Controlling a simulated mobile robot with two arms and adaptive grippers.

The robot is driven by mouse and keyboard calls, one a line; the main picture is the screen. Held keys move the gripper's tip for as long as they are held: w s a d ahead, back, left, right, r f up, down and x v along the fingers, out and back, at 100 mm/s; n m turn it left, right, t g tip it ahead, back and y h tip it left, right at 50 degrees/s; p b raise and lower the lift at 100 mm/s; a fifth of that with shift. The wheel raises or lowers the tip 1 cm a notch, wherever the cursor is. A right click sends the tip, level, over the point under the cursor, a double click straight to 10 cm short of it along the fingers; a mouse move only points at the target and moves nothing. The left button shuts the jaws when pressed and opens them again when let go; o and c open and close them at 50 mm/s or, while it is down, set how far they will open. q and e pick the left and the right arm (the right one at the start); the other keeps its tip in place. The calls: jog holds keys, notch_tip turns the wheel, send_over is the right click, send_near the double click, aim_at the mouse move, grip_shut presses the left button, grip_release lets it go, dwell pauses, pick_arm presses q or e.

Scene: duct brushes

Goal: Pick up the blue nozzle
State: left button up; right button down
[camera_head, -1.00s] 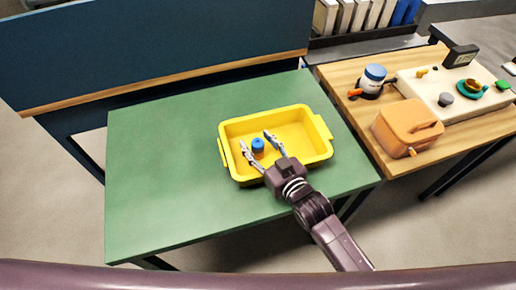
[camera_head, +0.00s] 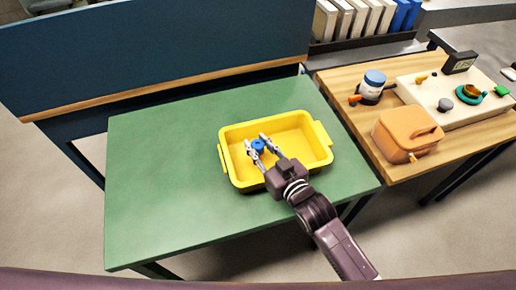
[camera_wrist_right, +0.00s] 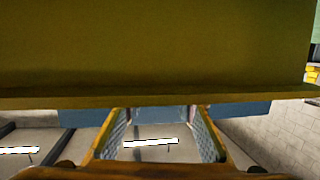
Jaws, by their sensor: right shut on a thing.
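The blue nozzle (camera_head: 258,147) is inside the yellow bin (camera_head: 322,135), toward its left side. My right gripper (camera_head: 260,142) reaches into the bin from the front right, with its fingers shut on the nozzle, one on each side. The fingers cover part of the nozzle, and I cannot tell whether it touches the bin floor. In the right wrist view a yellow-olive surface, seemingly the bin, fills the upper half; the gripper fingers (camera_wrist_right: 160,140) show below, and the nozzle is not visible there. My left gripper is in no view.
The bin stands on a green table (camera_head: 165,190) with free room to its left. A wooden table (camera_head: 345,78) at the right holds an orange container (camera_head: 407,135), a white jar with a blue lid (camera_head: 374,80) and a pale panel. A dark blue partition (camera_head: 150,50) stands behind.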

aim_at(258, 144)
notch_tip(258, 144, up, 18)
jog(key=shift+f+p, duration=0.15)
jog(key=shift+p, duration=0.15)
